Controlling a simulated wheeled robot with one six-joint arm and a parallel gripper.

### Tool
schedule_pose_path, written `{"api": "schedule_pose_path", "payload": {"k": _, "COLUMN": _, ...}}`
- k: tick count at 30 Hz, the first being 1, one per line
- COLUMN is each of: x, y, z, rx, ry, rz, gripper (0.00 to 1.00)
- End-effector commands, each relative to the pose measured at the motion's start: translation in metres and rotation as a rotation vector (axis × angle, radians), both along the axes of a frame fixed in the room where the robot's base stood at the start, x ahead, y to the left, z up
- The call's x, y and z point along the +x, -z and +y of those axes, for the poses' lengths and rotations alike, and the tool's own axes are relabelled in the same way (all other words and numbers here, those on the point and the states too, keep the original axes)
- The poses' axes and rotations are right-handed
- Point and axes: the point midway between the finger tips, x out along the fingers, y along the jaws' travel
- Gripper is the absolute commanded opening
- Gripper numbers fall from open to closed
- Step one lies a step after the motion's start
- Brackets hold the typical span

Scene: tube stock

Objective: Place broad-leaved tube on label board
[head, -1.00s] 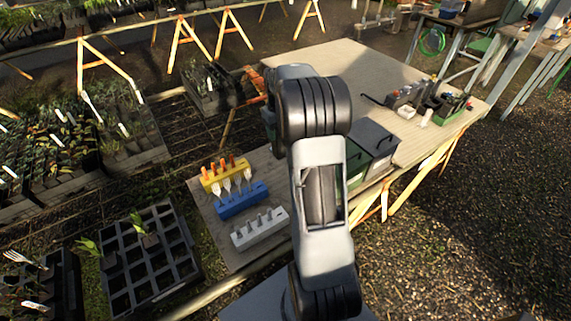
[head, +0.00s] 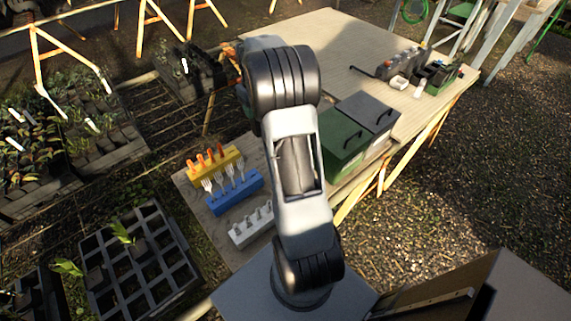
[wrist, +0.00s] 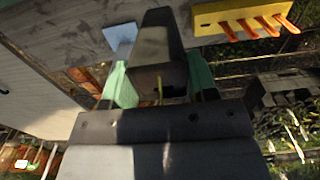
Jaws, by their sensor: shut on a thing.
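In the wrist view my gripper (wrist: 162,88) has its green fingers closed on a dark, tapered tube (wrist: 161,48). A thin yellowish stem shows between the fingers; the leaves are hidden, so I cannot tell their shape. The tube is held over the wooden table. A pale blue flat piece (wrist: 119,39) lies on the table just beyond the left finger; it may be the label board, but I cannot read any marking. In the head view my own arm hides the gripper and the tube almost wholly.
A yellow rack with orange-handled tools (head: 215,166), a blue rack (head: 236,193) and a grey rack (head: 251,227) stand at the table's near left. Green (head: 343,150) and grey (head: 368,115) bins stand right of my arm. A black cell tray (head: 180,273) holds seedlings. The table's far middle is clear.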

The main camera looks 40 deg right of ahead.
Motion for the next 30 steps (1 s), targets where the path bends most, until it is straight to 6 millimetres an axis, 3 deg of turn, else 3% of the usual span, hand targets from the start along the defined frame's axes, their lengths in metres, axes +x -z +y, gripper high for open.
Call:
{"api": "schedule_pose_path", "payload": {"k": 1, "x": 0.001, "y": 0.014, "z": 0.002, "rx": 0.0, "ry": -0.004, "rz": -0.001, "gripper": 0.11}}
{"api": "schedule_pose_path", "payload": {"k": 14, "x": 0.002, "y": 0.065, "z": 0.006, "rx": 0.001, "ry": -0.011, "rz": 0.001, "gripper": 0.11}}
{"api": "schedule_pose_path", "payload": {"k": 21, "x": 0.002, "y": 0.103, "z": 0.005, "rx": 0.001, "ry": -0.009, "rz": 0.001, "gripper": 0.11}}
{"api": "schedule_pose_path", "payload": {"k": 30, "x": 0.002, "y": 0.124, "z": 0.005, "rx": 0.0, "ry": -0.009, "rz": 0.0, "gripper": 0.11}}
